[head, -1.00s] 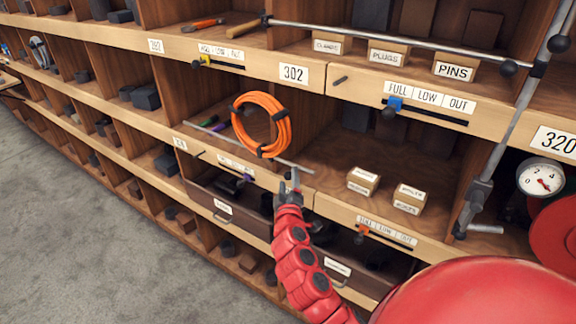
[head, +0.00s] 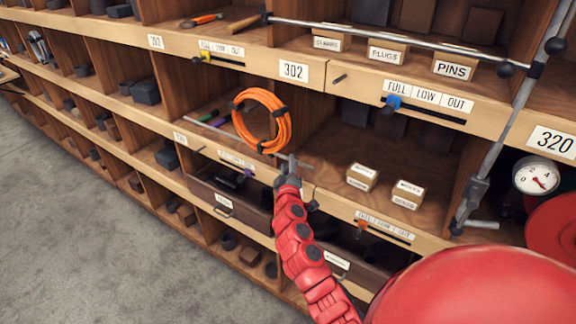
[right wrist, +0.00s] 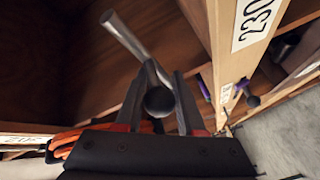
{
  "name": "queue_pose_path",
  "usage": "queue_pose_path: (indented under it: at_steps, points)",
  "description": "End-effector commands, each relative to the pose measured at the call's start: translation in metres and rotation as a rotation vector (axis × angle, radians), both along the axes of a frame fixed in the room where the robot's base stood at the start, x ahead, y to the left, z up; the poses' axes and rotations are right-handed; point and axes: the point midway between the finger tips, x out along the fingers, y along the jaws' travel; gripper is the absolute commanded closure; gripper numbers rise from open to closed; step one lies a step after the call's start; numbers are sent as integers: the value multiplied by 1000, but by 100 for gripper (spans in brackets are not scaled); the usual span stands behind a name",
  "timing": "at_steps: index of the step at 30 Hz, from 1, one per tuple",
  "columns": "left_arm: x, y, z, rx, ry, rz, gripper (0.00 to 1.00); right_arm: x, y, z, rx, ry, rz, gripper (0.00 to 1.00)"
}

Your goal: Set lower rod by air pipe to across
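The lower rod is thin and grey. A short stretch shows in the head view (head: 304,164) at the front of the lower shelf, below the orange hose. In the right wrist view the rod (right wrist: 127,38) runs up and left from between the fingers, and a dark ball knob sits between them. My right gripper (head: 290,168) is at this rod, and its fingers (right wrist: 165,75) appear closed around the knob end. The air pipe (head: 508,130) is the grey upright at the right, with a dial gauge (head: 536,176) beside it. My left gripper is not in view.
An upper rod (head: 400,40) with dark knobs spans the upper bay. The orange hose coil (head: 262,120) hangs close above my right gripper. Small labelled boxes (head: 361,177) stand on the lower shelf to the right. Slider tabs line the shelf edges. Grey floor lies open at lower left.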

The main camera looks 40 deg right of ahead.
Motion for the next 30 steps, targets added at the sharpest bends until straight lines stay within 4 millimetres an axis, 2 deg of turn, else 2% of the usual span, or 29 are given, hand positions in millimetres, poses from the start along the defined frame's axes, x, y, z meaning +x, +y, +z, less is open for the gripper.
queue_pose_path:
  at_steps: [1, 6, 30]
  points:
    - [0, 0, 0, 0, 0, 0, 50, 0, 0, 0, 0, 0, 0, 73]
    - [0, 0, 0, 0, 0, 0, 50, 0, 0, 0, 0, 1, 1, 100]
    - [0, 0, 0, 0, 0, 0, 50, 0, 0, -1, 2, 1, 0, 100]
